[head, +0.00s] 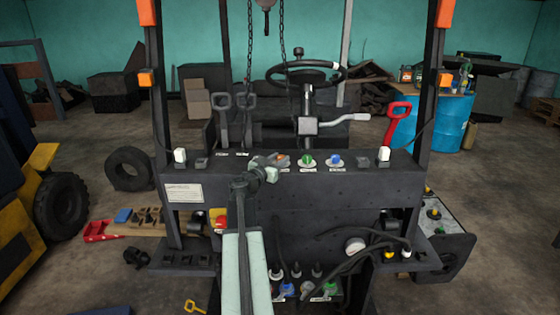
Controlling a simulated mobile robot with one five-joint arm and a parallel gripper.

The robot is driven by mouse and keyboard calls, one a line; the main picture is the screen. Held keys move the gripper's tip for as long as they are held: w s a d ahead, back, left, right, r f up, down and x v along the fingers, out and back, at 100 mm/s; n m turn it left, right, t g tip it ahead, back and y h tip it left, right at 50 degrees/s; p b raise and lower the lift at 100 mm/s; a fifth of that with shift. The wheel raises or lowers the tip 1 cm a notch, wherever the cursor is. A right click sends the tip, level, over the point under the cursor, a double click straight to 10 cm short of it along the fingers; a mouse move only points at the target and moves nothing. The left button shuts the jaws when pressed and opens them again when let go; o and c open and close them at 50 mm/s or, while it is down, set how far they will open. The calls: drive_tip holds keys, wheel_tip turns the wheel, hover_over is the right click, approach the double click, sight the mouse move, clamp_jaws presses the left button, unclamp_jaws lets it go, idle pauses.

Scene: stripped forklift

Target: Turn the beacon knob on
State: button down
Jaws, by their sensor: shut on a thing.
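A row of knobs sits on top of the dark dashboard panel (400,166). My gripper (279,160) reaches the panel top from the front and is shut on the small orange knob (284,157), which it partly hides. A green knob (307,160) and a blue knob (335,160) stand to the right of it, apart from my gripper. The labels are too small to read, so I cannot tell for sure which knob is the beacon knob. The orange knob's turn angle is not clear.
White switches stand at the panel's left (180,156) and right (384,154). A red-handled lever (398,115) and steering wheel (305,73) rise behind. Dark posts flank the panel. Several connectors (300,290) and hoses lie below.

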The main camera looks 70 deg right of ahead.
drive_tip(key=shift+w+d+r+m+g+y, duration=0.15)
drive_tip(key=shift+m+g+y, duration=0.1)
drive_tip(key=shift+m+g, duration=0.4)
drive_tip(key=shift+w+f+m+g+y, duration=0.1)
drive_tip(key=shift+m+g+y, duration=0.2)
drive_tip(key=shift+g, duration=0.65)
drive_tip(key=shift+m+g, duration=0.25)
drive_tip(key=shift+g, duration=0.05)
drive_tip(key=c, duration=1)
unclamp_jaws()
drive_tip(key=shift+s, duration=0.15)
drive_tip(key=shift+o, duration=0.2)
drive_tip(key=v, duration=0.8)
